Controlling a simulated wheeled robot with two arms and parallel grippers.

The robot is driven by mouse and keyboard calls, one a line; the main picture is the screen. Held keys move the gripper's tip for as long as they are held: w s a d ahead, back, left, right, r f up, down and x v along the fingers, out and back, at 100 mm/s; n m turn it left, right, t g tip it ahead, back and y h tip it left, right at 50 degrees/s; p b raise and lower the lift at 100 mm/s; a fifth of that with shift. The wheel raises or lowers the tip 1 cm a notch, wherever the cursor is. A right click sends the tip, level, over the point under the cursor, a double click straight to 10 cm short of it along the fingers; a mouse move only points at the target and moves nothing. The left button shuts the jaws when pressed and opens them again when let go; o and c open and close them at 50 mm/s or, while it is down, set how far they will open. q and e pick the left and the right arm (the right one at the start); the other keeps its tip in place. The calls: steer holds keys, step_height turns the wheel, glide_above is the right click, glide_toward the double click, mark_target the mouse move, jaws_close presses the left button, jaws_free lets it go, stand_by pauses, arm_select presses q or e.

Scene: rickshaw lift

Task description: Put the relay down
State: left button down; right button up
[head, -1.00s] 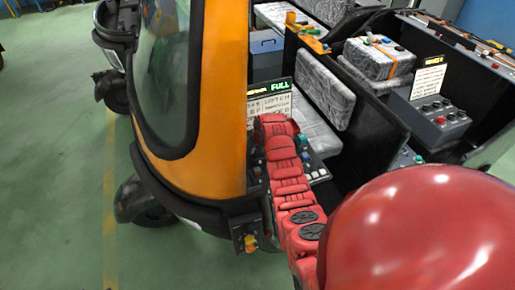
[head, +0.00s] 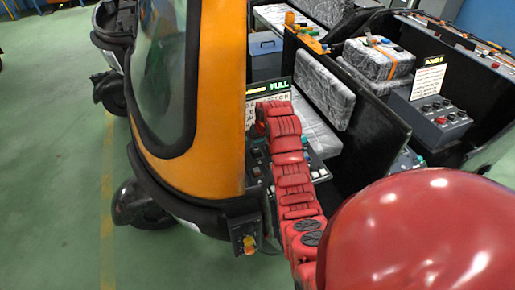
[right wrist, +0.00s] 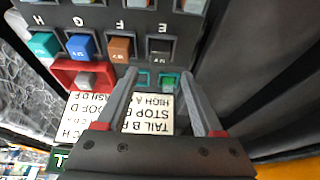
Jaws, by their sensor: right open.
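In the right wrist view a row of small blocks that look like relays sits in a dark panel: teal (right wrist: 43,43), blue (right wrist: 80,45), brown (right wrist: 120,48) and dark grey (right wrist: 160,50). A red-framed part (right wrist: 85,76) with a grey piece in it lies below the blue one. I cannot tell which block the task means. My right gripper (right wrist: 158,78) is open, with nothing seen held between its fingers. Two small green-lit squares show between the fingertips. In the head view my red right arm reaches into the cab and its fingers are hidden. My left gripper is not in view.
White label cards (right wrist: 148,114) with upside-down text lie beneath the fingers. The orange vehicle body (head: 220,90) stands left of my arm, and a dark panel (head: 375,125) to its right. A grey control box (head: 432,115) stands further right.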

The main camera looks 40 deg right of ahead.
steer(key=v, duration=0.5)
steer(key=shift+s+r+p, duration=0.2)
steer(key=shift+r+p, duration=0.1)
steer(key=shift+r, duration=0.05)
